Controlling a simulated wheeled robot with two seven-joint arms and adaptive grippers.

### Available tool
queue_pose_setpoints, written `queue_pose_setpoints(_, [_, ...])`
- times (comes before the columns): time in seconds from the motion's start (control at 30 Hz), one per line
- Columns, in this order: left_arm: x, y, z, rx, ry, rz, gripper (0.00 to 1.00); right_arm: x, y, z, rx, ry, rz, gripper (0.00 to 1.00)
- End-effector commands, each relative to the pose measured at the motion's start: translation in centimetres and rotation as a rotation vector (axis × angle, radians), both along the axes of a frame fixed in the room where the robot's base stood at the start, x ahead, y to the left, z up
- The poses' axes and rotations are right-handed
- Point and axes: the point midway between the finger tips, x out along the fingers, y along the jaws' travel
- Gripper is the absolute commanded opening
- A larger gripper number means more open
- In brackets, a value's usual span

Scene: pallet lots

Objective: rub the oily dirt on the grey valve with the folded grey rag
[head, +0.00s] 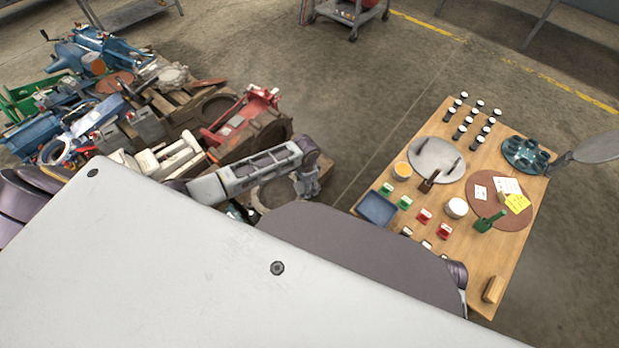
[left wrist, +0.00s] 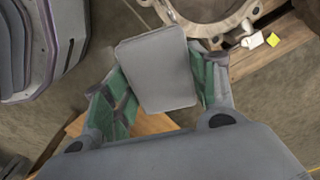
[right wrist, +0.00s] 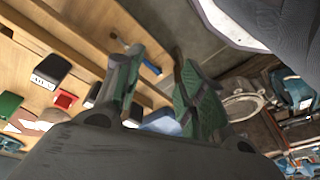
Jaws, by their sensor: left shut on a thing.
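My left gripper (left wrist: 160,82) is shut on the folded grey rag (left wrist: 158,58), a flat pad with rounded corners, in the left wrist view. A round flange on a pallet also shows in the head view (head: 268,203), below an arm link of mine. I cannot tell for sure that it is the grey valve, and no oily dirt can be made out. My right gripper (right wrist: 158,62) is open and empty. My body hides both grippers in the head view.
A wooden table (head: 400,188) on the right bears bottles, a blue tray (head: 377,208), round plates and small coloured items. Pallets at left are crowded with blue, green and light valves and a red valve (head: 240,125). Bare concrete floor lies between.

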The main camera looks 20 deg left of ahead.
Motion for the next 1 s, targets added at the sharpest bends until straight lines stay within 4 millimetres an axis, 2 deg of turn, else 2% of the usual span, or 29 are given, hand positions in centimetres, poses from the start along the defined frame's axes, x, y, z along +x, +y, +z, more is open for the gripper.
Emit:
queue_pose_setpoints(0.4, [-1.1,0.9,-3.1,0.007,-0.001,-0.292,0.38,-0.4,-0.3,-1.6,-0.011,0.021,-0.002,0.40])
queue_pose_setpoints(1.0, [-1.5,2.1,-6.2,0.014,-0.003,-0.715,0.38,-1.0,-0.7,-3.7,-0.024,0.042,-0.004,0.40])
